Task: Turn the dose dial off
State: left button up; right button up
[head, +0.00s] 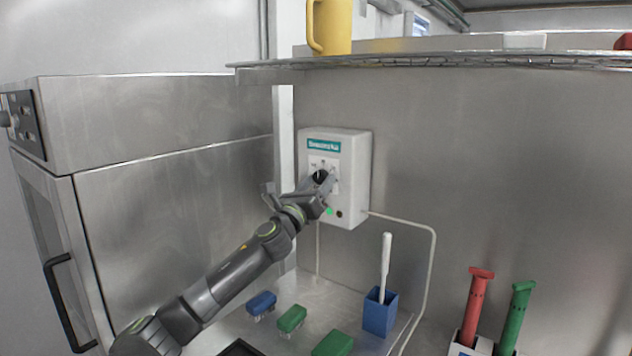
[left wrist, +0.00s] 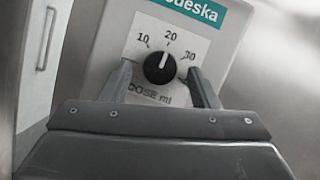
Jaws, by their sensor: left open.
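The dose dial (left wrist: 159,68) is a round black knob with a white pointer on a white plate marked 10, 20, 30 and "DOSE ml". Its pointer is turned toward 20. It also shows in the head view (head: 320,177), on the front of a white wall box (head: 352,165) with a teal label. My left gripper (head: 322,184) is at the box front. In the left wrist view its two fingers (left wrist: 162,88) are spread open, one on each side of the dial, with visible gaps to the knob. My right gripper does not show.
A wire shelf (head: 430,61) with a yellow mug (head: 330,27) is above the box. Below are a blue holder (head: 380,312) with a white-handled tool, blue and green brushes (head: 291,319), and red and green handled tools (head: 475,305). A steel cabinet (head: 170,200) stands left.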

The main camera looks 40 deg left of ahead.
pick_arm(q)
jog(key=c, duration=1)
jog(key=shift+o, duration=0.2)
jog(key=n+y+p, duration=0.1)
jog(key=n, duration=0.1)
jog(key=n+g+p, duration=0.1)
jog(key=n+p, duration=0.1)
jog(key=n+y+p, duration=0.1)
jog(key=n, duration=0.1)
jog(key=shift+w+d+r+g+y, duration=0.1)
jog(key=shift+d+r+g+y, duration=0.1)
jog(key=shift+r+g+y, duration=0.15)
jog(key=n+g+p, duration=0.1)
jog(key=n+p, duration=0.3)
jog(key=n+g+p, duration=0.2)
jog(key=n+p, duration=0.2)
jog(key=r+n+g+p, duration=0.1)
jog(key=n+g+p, duration=0.1)
jog(key=n+p, duration=0.2)
jog(key=shift+d+r+n+y, duration=0.1)
jog(key=shift+d+n+y, duration=0.1)
jog(key=shift+n+y, duration=0.3)
jog(key=shift+n+g+h+p, duration=0.45)
jog(key=shift+n+h+p, duration=0.3)
jog(key=shift+n+p, duration=1)
